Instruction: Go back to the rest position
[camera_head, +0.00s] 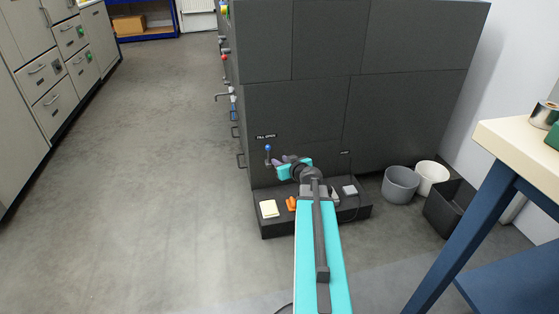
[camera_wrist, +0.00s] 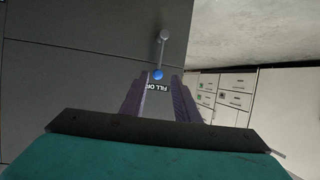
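My gripper (camera_head: 276,161) is stretched out ahead, close to the front of the dark grey machine (camera_head: 300,120). In the wrist view my gripper (camera_wrist: 160,80) shows two purple-grey fingers standing apart with nothing held between them.
A black step (camera_head: 285,228) at the machine's foot bears a cream pad (camera_head: 268,208) and orange items (camera_head: 291,203). Bins (camera_head: 400,185) stand right of it, and a blue-legged bench (camera_head: 488,205) is nearer right. Grey drawers (camera_head: 58,105) line the left; the floor (camera_head: 160,170) between is clear.

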